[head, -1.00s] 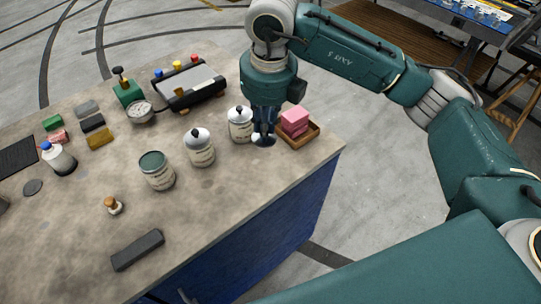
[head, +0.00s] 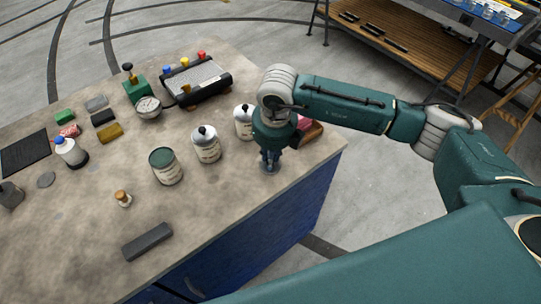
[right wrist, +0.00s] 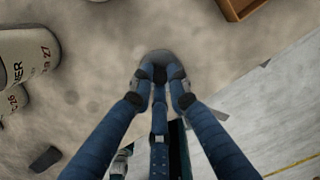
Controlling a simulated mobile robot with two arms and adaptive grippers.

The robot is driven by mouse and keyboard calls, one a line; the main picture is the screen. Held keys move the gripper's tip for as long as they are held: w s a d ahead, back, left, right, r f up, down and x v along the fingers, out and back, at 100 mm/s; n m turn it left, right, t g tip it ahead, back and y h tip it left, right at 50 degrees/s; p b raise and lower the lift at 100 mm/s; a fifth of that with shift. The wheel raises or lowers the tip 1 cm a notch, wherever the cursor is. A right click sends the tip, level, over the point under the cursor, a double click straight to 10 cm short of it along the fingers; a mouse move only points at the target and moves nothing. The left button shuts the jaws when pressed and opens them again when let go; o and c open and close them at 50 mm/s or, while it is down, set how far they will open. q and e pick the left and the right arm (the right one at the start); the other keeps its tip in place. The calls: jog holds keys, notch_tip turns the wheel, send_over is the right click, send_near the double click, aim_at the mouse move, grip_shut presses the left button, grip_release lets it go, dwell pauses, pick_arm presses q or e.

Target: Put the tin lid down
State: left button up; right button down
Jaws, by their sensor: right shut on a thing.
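My right gripper (head: 268,164) is near the right front edge of the workbench (head: 215,215). It is shut on the tin lid (right wrist: 158,57), a grey round disc mostly hidden by the fingers in the right wrist view. I cannot tell whether the lid touches the bench top. An open-looking tin with a dark green top (head: 166,166) stands to the left. Two tins with silver lids and black knobs, a nearer one (head: 206,146) and a farther one (head: 243,122), stand between it and the gripper. My left gripper is not in view.
A wooden tray (head: 313,132) with pink blocks is partly hidden behind my right arm. A small wooden-knobbed item (head: 123,198) and a dark grey bar (head: 147,242) lie front left. Bare bench surrounds the gripper's front and left.

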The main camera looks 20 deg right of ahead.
jog(key=shift+f, duration=0.2)
jog(key=c, duration=1.7)
grip_release()
jog(key=shift+r, duration=0.1)
jog(key=shift+o, duration=0.2)
jog(key=shift+r, duration=0.3)
notch_tip(320, 180, up, 12)
jog(key=s+b, duration=0.1)
jog(key=b, duration=0.3)
jog(key=shift+s+f, duration=0.2)
jog(key=shift+s, duration=0.05)
jog(key=shift+d, duration=0.1)
